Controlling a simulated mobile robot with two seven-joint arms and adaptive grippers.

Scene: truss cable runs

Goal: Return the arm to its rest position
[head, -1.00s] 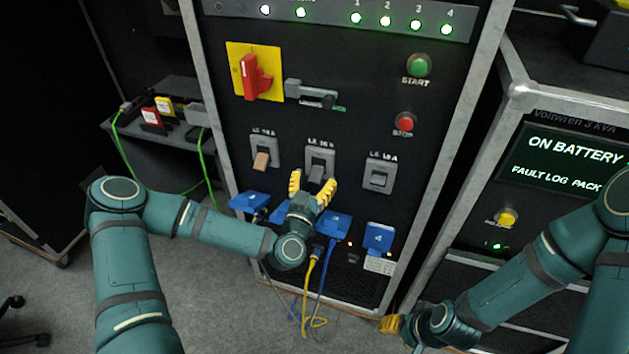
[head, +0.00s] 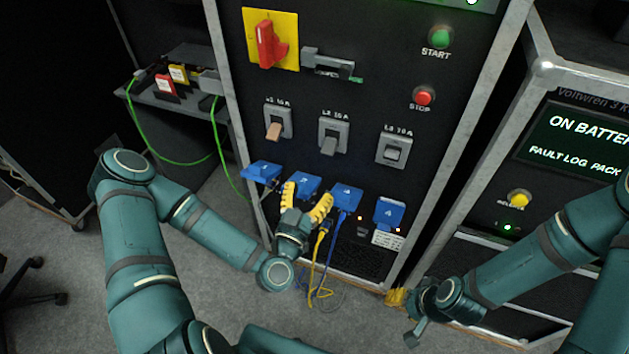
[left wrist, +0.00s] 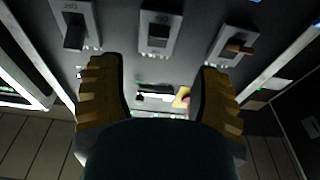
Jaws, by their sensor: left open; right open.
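My left gripper (head: 305,200) has yellow fingers and is open and empty. In the head view it is in front of the row of blue socket covers (head: 347,197), below the breaker switches. In the left wrist view its two fingers (left wrist: 160,105) stand wide apart with nothing between them, and three breaker switches show beyond. My right gripper (head: 396,297) is low at the right, by the cabinet's bottom corner. Only part of its yellow fingers shows.
The black panel carries a red rotary handle (head: 271,45), breakers L1 (head: 277,120), L2 (head: 333,136) and L3 (head: 394,150), a green START button (head: 440,38) and a red STOP button (head: 424,96). Yellow and blue cables (head: 323,265) hang below the sockets. A battery unit (head: 545,70) stands at right.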

